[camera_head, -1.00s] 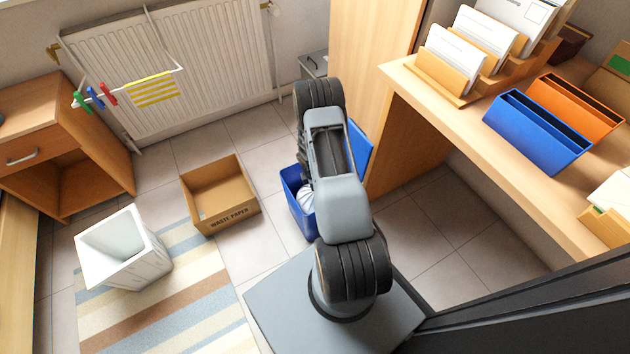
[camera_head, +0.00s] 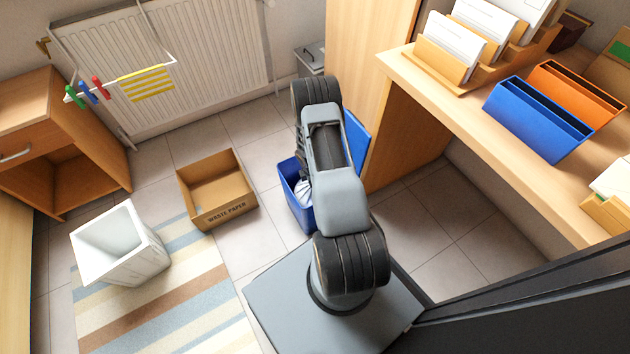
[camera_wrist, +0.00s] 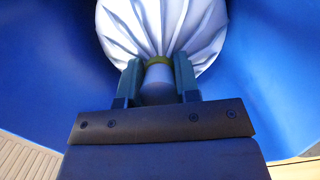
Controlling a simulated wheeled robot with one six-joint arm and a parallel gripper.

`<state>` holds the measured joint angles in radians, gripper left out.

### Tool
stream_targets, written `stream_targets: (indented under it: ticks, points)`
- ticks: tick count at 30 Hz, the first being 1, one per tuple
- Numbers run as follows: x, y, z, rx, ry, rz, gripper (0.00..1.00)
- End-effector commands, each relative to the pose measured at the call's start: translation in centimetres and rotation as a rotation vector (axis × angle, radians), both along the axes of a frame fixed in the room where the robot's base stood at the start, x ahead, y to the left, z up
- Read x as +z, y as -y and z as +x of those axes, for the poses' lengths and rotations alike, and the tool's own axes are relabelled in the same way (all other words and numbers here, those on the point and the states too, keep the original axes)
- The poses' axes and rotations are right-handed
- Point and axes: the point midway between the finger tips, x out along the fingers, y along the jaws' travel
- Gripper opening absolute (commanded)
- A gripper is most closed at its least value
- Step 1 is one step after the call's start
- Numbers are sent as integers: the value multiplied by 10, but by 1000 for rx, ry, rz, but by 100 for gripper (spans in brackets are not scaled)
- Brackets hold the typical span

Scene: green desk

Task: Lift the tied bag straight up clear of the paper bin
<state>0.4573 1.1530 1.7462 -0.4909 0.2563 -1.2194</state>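The tied white bag (camera_wrist: 160,25) is pleated, with a yellow-green tie around its neck. It sits inside the blue bin (camera_wrist: 262,70), whose walls surround it in the wrist view. My gripper (camera_wrist: 157,82) has one finger on each side of the neck just below the tie in the picture, and both appear to touch it. In the head view a small part of the bag (camera_head: 302,190) shows inside the blue bin (camera_head: 290,186). My arm covers the rest of the bag, and the gripper is hidden there.
A waste paper box (camera_head: 226,212) and a white bin (camera_head: 145,262) stand left of the blue bin. The bin's raised blue lid (camera_head: 357,142) is beside my arm, close to the desk (camera_head: 470,130). Open floor tiles lie between box and blue bin.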

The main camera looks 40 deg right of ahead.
Motion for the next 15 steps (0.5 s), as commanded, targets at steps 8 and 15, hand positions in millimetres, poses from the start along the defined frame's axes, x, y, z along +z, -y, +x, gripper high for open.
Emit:
stream_targets:
  ticks: [8,15]
  points:
    - [0,0,0,0,0,0,2]
    - [2,0,0,0,0,0,0]
